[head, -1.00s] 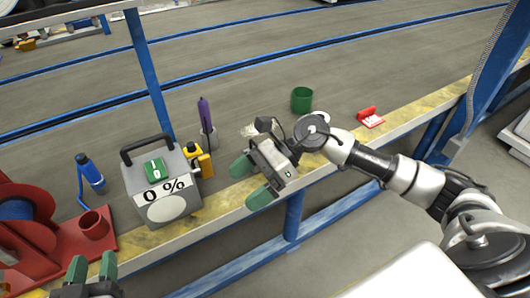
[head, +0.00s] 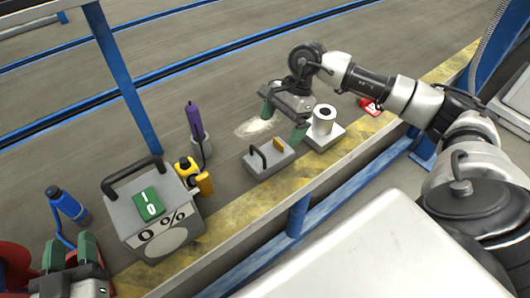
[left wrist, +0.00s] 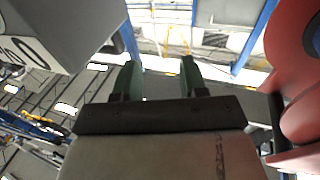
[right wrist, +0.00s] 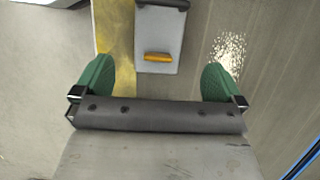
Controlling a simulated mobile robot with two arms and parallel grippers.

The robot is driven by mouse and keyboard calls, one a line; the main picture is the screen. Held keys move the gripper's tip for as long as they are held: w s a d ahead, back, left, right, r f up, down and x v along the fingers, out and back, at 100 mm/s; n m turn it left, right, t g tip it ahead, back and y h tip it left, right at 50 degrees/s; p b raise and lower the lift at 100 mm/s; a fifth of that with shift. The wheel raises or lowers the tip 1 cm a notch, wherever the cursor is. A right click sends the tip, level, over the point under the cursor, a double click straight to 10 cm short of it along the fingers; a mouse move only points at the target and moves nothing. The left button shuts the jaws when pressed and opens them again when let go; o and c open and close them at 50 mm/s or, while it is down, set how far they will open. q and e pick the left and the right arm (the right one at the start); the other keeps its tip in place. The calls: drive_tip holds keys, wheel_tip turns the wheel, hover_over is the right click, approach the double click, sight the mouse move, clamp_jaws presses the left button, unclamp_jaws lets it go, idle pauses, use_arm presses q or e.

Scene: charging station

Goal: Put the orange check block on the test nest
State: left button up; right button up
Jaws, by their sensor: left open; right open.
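A small orange block (head: 278,143) lies on a grey plate (head: 258,166) with a black arched handle, near the table's front edge. Both also show in the right wrist view, the orange block (right wrist: 157,57) on the plate (right wrist: 160,28). I cannot tell for sure which thing is the test nest. My right gripper (head: 283,123) is open and empty, just behind and above the plate; in its wrist view the block lies between the fingers' lines. My left gripper (head: 70,250) is open and empty at the lower left.
A white cylinder (head: 322,122) on a grey base stands right of the plate. A red item (head: 370,107) lies right.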

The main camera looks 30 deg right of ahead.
sight(269, 154)
drive_tip(key=shift+b+x, duration=0.35)
drive_tip(key=shift+x, duration=1.55)
drive_tip(key=b+x, duration=0.1)
drive_tip(key=x, duration=0.2)
drive_tip(key=shift+s+a+f, duration=0.1)
drive_tip(key=shift+a+f, duration=0.15)
drive_tip(key=shift+f, duration=0.05)
use_arm(q)
wheel_tip(269, 154, up, 7)
drive_tip(key=s+t+h, duration=0.2)
drive_tip(key=s+t, duration=0.1)
drive_tip(key=t, duration=0.3)
drive_tip(key=shift+d+t, duration=0.25)
drive_tip(key=shift+t, duration=0.15)
use_arm(e)
drive_tip(key=shift+a+f, duration=0.2)
drive_tip(key=shift+f, duration=0.25)
use_arm(q)
drive_tip(key=shift+f, duration=0.1)
use_arm(e)
drive_tip(key=c, duration=1.2)
drive_tip(key=shift+o, duration=0.2)
drive_tip(key=shift+r, duration=0.1)
